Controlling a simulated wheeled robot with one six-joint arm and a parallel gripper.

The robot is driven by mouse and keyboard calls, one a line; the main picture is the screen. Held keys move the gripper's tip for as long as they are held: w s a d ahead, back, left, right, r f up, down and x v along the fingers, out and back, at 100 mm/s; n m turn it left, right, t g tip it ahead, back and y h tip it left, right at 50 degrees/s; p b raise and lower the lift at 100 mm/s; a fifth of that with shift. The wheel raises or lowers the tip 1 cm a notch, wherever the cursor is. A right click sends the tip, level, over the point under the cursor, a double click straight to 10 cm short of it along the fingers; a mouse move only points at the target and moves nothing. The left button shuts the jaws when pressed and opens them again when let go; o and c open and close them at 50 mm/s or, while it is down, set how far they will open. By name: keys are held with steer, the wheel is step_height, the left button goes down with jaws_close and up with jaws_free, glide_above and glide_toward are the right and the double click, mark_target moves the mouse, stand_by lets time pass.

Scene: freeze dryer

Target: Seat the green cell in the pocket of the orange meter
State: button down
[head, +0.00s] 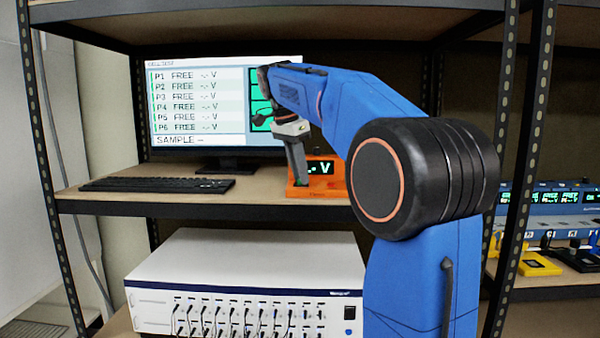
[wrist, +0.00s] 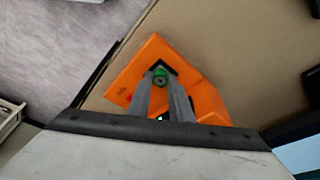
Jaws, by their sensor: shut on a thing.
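The orange meter (head: 333,190) stands on the shelf in front of the monitor, with a dark display that is partly hidden by my gripper and arm. In the wrist view the meter (wrist: 140,82) lies below my gripper, with a dark pocket around the fingertips. My gripper (head: 300,181) points down at the meter's left part. In the wrist view the gripper (wrist: 161,80) is shut on the green cell (wrist: 161,73), whose round end shows between the fingertips. The cell is at the pocket; I cannot tell how deep it sits. In the head view the cell is hidden.
A monitor (head: 200,100) stands behind, and a black keyboard (head: 157,184) lies left on the shelf (head: 240,200). Rack posts (head: 50,150) flank the shelf. A white cabled instrument (head: 250,280) is below. A blue unit (head: 550,209) with yellow and black pieces is at the right.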

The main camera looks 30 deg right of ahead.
mark_target(290, 187)
steer(key=shift+f, duration=0.55)
steer(key=c, duration=1.6)
jaws_free()
steer(key=shift+o, duration=0.2)
steer(key=shift+a+r, duration=0.1)
steer(key=shift+r, duration=0.2)
steer(key=shift+o, duration=0.2)
steer(key=v, duration=1.2)
steer(key=shift+r, duration=0.25)
steer(key=s+a+f+n+t+y, duration=0.1)
steer(key=s+a+f+n, duration=0.3)
steer(key=s+f, duration=0.6)
steer(key=s+a+f+n+t+y, duration=0.1)
steer(key=s+f+n, duration=0.7)
steer(key=f, duration=1)
steer(key=s+a+f+n+t+y, duration=0.1)
steer(key=s+a+f+n, duration=0.5)
steer(key=s+f, duration=0.6)
step_height(290, 187, down, 3)
steer(key=shift+a+r+t, duration=0.15)
steer(key=shift+a+t, duration=0.2)
steer(key=shift+t, duration=0.45)
